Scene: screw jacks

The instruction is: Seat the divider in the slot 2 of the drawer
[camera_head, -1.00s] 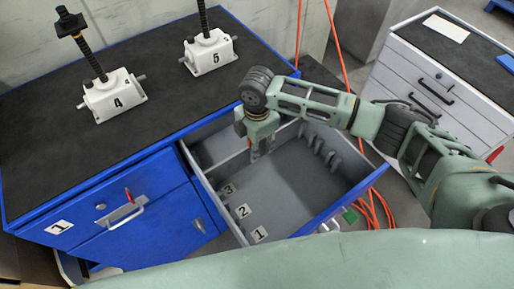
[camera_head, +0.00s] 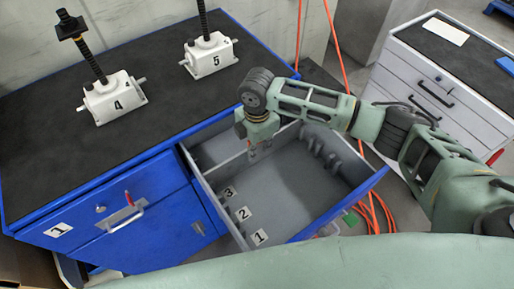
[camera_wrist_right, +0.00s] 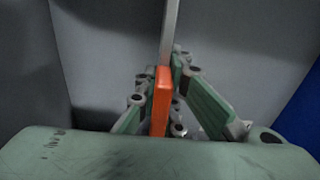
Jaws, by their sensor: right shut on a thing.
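The blue cabinet's grey drawer (camera_head: 325,186) is pulled out. Floor labels 1 (camera_head: 260,237), 2 (camera_head: 243,214) and 3 (camera_head: 229,192) show near one side, and slot ribs line the opposite wall. A thin grey divider (camera_head: 222,168) spans the drawer on the far side of label 3. My right gripper (camera_head: 259,150) is over it, inside the drawer. In the right wrist view the gripper (camera_wrist_right: 160,100) is shut on the divider's orange grip (camera_wrist_right: 161,88), and the thin grey plate (camera_wrist_right: 170,30) extends beyond. The plate's lower edge is hidden. My left gripper is not in view.
Screw jacks 4 (camera_head: 114,97) and 5 (camera_head: 210,54) stand on the black cabinet top (camera_head: 60,140). A grey cabinet (camera_head: 430,85) is at the right, and orange cable (camera_head: 380,215) lies on the floor beside the drawer. The drawer's near part is clear.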

